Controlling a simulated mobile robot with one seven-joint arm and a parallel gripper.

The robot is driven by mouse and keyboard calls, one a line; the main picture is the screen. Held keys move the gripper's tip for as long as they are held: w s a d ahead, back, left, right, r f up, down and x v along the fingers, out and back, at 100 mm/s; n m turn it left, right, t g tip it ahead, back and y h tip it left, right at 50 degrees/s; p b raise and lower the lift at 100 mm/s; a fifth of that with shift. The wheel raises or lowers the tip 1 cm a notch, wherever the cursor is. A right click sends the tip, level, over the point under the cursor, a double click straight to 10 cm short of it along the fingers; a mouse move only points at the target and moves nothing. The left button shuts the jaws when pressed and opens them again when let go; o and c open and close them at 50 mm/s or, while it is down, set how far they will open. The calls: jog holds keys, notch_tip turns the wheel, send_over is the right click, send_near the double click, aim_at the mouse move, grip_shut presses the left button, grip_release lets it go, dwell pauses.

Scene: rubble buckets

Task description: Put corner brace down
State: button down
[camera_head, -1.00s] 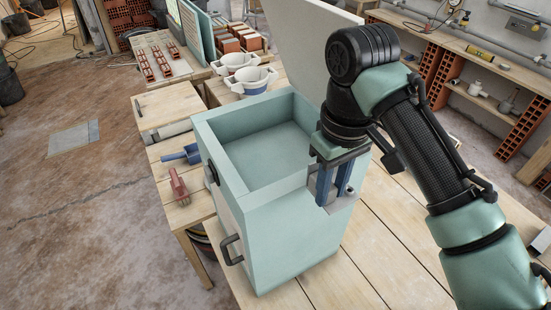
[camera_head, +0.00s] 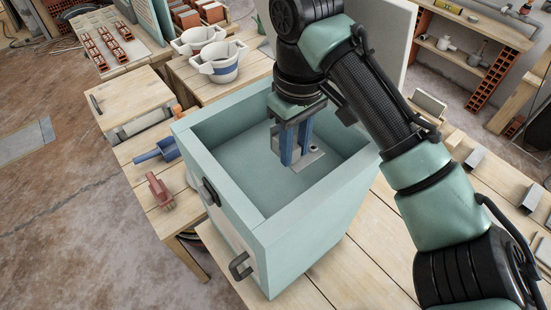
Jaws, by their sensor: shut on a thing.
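My gripper (camera_head: 294,158) points down inside the open top of a pale green box (camera_head: 225,226), with its blue fingers shut on the corner brace. The corner brace (camera_head: 311,158) is a flat grey metal piece with a small round hole, at the fingertips and partly hidden by them. It is within the box's walls as seen from above. I cannot tell whether it touches the box's inner floor.
The box stands on a plank table (camera_head: 345,278). A blue-handled tool (camera_head: 156,153) and a red-handled brush (camera_head: 160,191) lie left of it. Two white buckets (camera_head: 221,62) stand behind. Small metal pieces (camera_head: 532,198) lie at right. An upright pale panel (camera_head: 385,40) stands behind my arm.

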aim_at(296, 165)
jog(key=f, duration=0.4)
jog(key=shift+s+d+f, duration=0.1)
jog(key=shift+s+d, duration=0.05)
jog(key=shift+s, duration=0.2)
jog(key=shift+w+f, duration=0.15)
jog(key=shift+f, duration=0.55)
jog(key=shift+f+b, duration=0.45)
jog(key=shift+f, duration=1.35)
jog(key=shift+f, duration=0.2)
jog(key=c, duration=0.6)
grip_release()
jog(key=shift+r, duration=0.1)
notch_tip(296, 165, up, 12)
jog(key=shift+r, duration=0.15)
